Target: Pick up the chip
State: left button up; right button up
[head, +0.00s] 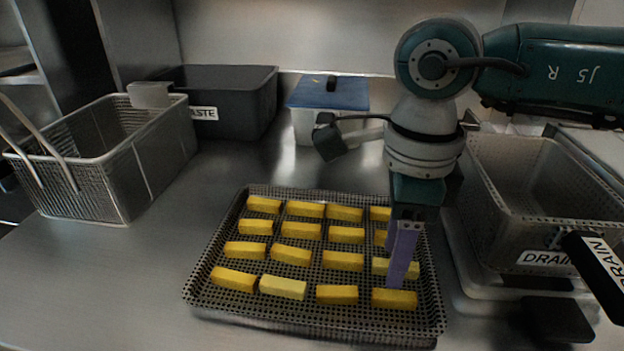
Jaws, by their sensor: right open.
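Several yellow chips lie in rows on a perforated metal tray (207,294) in the middle of the counter. The front right chip (395,299) lies just below my right gripper. My right gripper (398,285) points down over the right side of the tray, with its purple fingers open. Its fingertips are close to the front right chip and the chip behind it (410,268); I cannot tell whether they touch either. The fingers and wrist partly hide chips in the right column. My left gripper does not show.
A wire fry basket (160,165) and a dark waste bin (245,105) stand at the back left. A blue-lidded container (330,95) stands behind the tray. A perforated drain pan (540,215) is close on the right.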

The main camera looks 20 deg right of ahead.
jog(key=shift+f, duration=0.35)
grip_shut()
dwell(0.3)
